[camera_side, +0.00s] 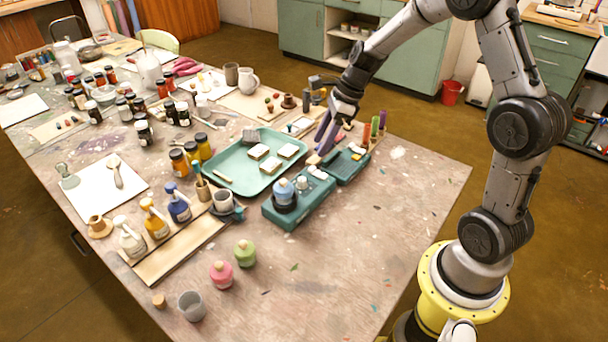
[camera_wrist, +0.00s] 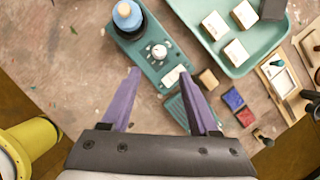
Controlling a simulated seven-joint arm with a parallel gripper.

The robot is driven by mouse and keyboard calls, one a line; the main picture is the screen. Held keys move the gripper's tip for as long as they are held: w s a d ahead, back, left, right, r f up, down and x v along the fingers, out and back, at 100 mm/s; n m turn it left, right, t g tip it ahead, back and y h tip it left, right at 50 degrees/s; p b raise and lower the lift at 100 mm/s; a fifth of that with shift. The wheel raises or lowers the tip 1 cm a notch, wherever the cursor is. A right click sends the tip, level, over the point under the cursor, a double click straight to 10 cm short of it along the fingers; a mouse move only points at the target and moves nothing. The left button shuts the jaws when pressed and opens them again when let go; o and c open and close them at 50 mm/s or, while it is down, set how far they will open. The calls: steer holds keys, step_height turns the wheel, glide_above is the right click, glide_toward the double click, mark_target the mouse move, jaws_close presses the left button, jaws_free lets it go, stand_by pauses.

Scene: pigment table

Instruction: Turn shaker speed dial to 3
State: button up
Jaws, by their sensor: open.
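The teal shaker (camera_side: 300,209) sits on the table, and it also shows at the top of the wrist view (camera_wrist: 143,68). A blue bottle (camera_side: 284,190) with a pale cap stands in its dark round holder; the wrist view shows it too (camera_wrist: 127,14). The white round dial (camera_wrist: 159,51) is on the shaker's top beside the bottle. Its setting is too small to read. My gripper (camera_side: 326,136) is open and empty, above the table behind the shaker. In the wrist view its purple fingers (camera_wrist: 159,78) are spread wide, and the dial appears just beyond the gap between their tips.
A teal tray (camera_side: 222,179) with several white blocks lies left of the shaker. A smaller teal case (camera_side: 346,172) lies behind it. The table's right side is mostly clear.

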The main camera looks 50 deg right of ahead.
mark_target(302, 179)
steer(key=x, duration=1.2)
steer(key=shift+c, duration=0.2)
jaws_close()
